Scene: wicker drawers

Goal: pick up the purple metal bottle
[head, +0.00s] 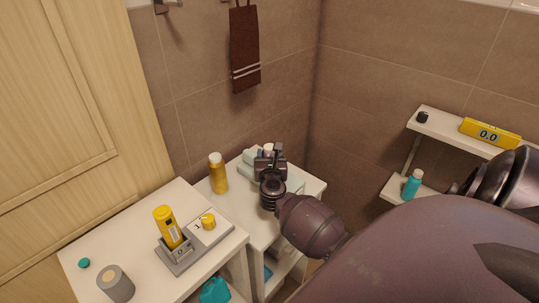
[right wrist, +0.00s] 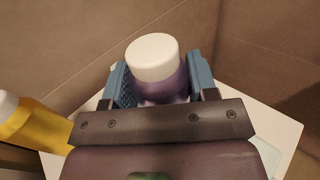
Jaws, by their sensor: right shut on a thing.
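The purple bottle (right wrist: 168,88) with a white cap sits between the two blue-lined fingers of my right gripper (right wrist: 160,85) in the right wrist view. The gripper is shut on it, with one finger on each side. In the head view, my right gripper (head: 270,160) is over the back of the right-hand white cabinet top and hides most of the bottle. Only the pale cap (head: 268,148) shows there. I cannot tell whether the bottle's base touches the top. My left gripper is not in view.
A yellow bottle with a white cap (head: 218,174) stands left of the gripper on the white cabinet (head: 255,233). Tiled walls close in behind. A shelf (head: 447,130) is at right.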

